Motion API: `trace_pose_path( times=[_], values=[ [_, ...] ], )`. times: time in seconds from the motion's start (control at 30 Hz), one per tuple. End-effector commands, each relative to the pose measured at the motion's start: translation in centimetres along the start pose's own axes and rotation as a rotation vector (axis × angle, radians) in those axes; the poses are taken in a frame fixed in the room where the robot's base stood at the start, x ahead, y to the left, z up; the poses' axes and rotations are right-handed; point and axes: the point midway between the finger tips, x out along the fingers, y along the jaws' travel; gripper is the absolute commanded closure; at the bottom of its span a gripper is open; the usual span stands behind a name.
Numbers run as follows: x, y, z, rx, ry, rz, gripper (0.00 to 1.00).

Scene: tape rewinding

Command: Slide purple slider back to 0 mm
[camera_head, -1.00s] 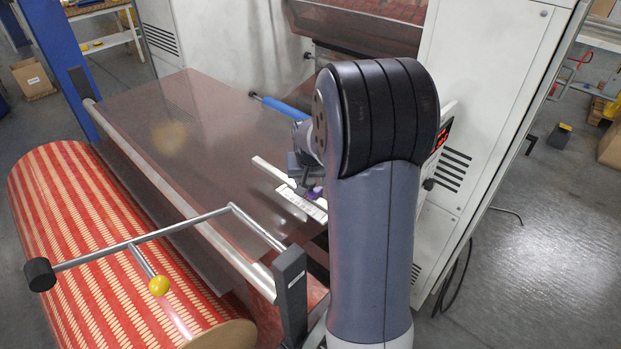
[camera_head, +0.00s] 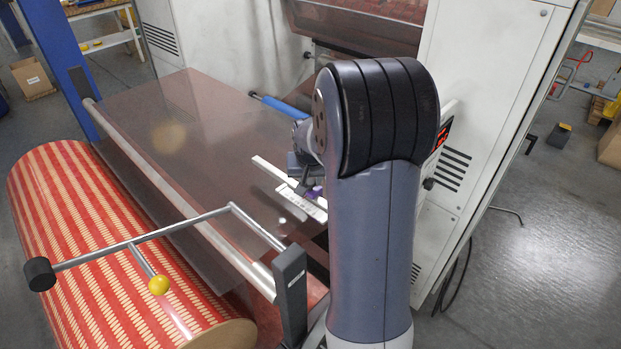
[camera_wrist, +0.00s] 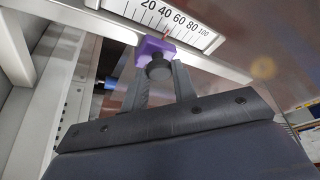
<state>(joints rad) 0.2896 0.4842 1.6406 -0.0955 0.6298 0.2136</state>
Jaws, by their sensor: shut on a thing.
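A black knob (camera_wrist: 159,68) sticks out from the slider. My gripper (camera_wrist: 159,76) has a finger on each side of the knob and is shut on it. In the head view, my gripper (camera_head: 303,186) is at the ruled rail (camera_head: 268,168), largely hidden by my arm. Only a bit of purple (camera_head: 317,191) shows there.
A glossy brown film sheet (camera_head: 200,150) lies beside the rail. A red-patterned roll (camera_head: 90,235) is at the left, with a metal bar frame (camera_head: 180,225) above it. The white machine cabinet (camera_head: 480,110) stands close to the right of my arm.

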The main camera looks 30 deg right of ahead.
Motion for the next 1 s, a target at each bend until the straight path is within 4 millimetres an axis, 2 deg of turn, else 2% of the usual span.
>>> trace_pose_path(
  times=[0.33,0.67,0.7,0.93,1.0],
  values=[
    [-1.2,3.2,2.9,0.002,-0.001,0.001,1.00],
    [-1.3,3.5,3.2,0.001,-0.001,0.000,1.00],
    [-1.3,3.5,3.2,0.001,-0.001,0.000,0.73],
    [-1.3,3.5,3.2,0.000,-0.001,0.000,0.54],
    [-1.3,3.5,3.2,0.000,-0.001,0.000,0.52]
  ],
)
